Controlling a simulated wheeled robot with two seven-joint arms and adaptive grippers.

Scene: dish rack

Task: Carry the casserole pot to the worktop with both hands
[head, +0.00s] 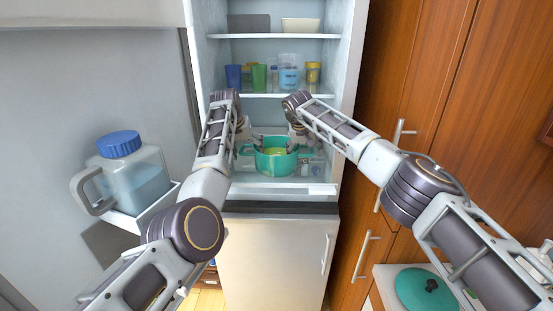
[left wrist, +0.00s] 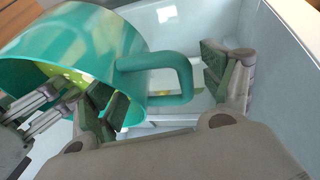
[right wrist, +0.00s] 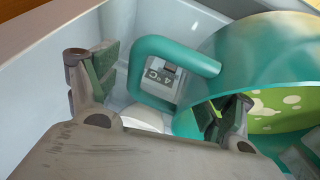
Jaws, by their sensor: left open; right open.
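The teal casserole pot (head: 276,163) stands in the open fridge on a low shelf, with something yellow-green inside. My left gripper (head: 249,143) is open at the pot's left side; in the left wrist view its fingers (left wrist: 168,90) stand either side of one loop handle (left wrist: 186,72), one finger by the pot's rim. My right gripper (head: 301,143) is open at the right side; in the right wrist view its fingers (right wrist: 158,95) straddle the other handle (right wrist: 178,50), one finger at the rim. I cannot tell whether either touches. A worktop (head: 383,283) is at lower right.
A teal lid (head: 425,289) lies on the worktop. Cups and jars (head: 262,77) stand on the shelf above the pot. The fridge door at left holds a water jug (head: 128,175). Wooden cabinets (head: 405,70) flank the fridge at right.

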